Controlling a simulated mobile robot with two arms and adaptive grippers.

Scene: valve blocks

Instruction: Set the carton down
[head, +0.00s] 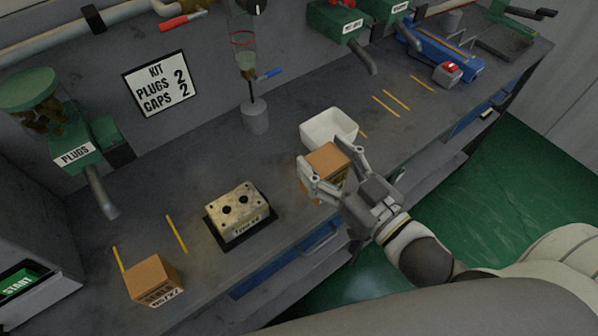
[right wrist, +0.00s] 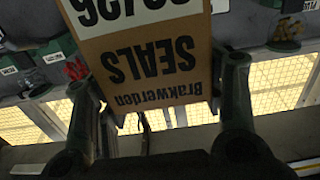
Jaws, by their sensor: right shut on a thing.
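A brown cardboard carton (head: 326,158) is between the fingers of my right gripper (head: 321,159), at the front of the bench right of the valve block. My right gripper is shut on it. In the right wrist view the carton (right wrist: 150,62) fills the upper middle between the two fingers, its "Brakwerden SEALS" print upside down. I cannot tell whether its underside touches the bench. My left gripper is not in view.
A white bin (head: 329,127) stands just behind the carton. A valve block (head: 237,211) sits on a dark base to the left. Another carton (head: 153,281) stands at the bench's near left. The grey bench (head: 180,205) has bare room between yellow strips.

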